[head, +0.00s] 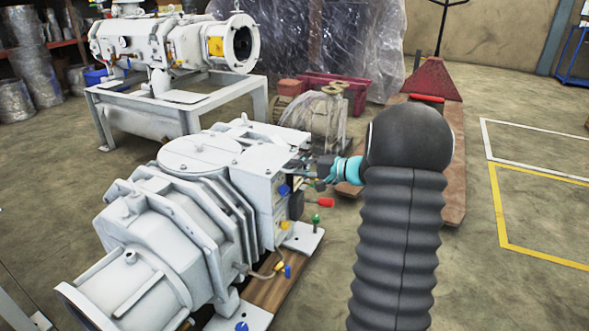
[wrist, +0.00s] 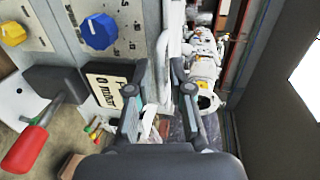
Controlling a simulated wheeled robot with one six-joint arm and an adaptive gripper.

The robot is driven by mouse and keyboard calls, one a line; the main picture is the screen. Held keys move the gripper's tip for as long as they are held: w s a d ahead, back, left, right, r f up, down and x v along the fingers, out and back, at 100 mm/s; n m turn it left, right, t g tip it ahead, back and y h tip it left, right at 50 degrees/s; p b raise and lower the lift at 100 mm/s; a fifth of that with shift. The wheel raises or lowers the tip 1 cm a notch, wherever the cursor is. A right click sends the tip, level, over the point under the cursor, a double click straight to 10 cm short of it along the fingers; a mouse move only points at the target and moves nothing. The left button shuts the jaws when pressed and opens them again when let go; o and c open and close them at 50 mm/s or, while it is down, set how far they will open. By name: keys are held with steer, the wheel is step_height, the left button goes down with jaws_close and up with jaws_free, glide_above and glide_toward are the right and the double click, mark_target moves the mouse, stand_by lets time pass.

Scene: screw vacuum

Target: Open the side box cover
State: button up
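The white vacuum machine (head: 170,230) stands at the left in the head view, with its side box (head: 262,195) on its right flank. In the wrist view, the box's grey panel (wrist: 135,35) carries a blue knob (wrist: 98,31), a yellow knob (wrist: 12,33) and a dark block with a label plate (wrist: 108,92). A pale upright edge or bar (wrist: 168,50) lies just right of the panel. My gripper (wrist: 159,75) has its fingers apart, with the pale bar ahead of the gap. Contact cannot be told. In the head view, my gripper (head: 322,172) is beside the box, partly hidden.
A red-handled lever (wrist: 30,145) sticks out below the panel. Another white machine (head: 170,45) stands on a frame behind. A red pallet truck (head: 433,85) and plastic-wrapped goods (head: 345,40) are at the back. The floor at the right is clear, with painted lines.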

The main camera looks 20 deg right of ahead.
steer(key=shift+w+a+f, duration=0.1)
steer(key=shift+w+a, duration=0.2)
steer(key=shift+w, duration=0.1)
jaws_close()
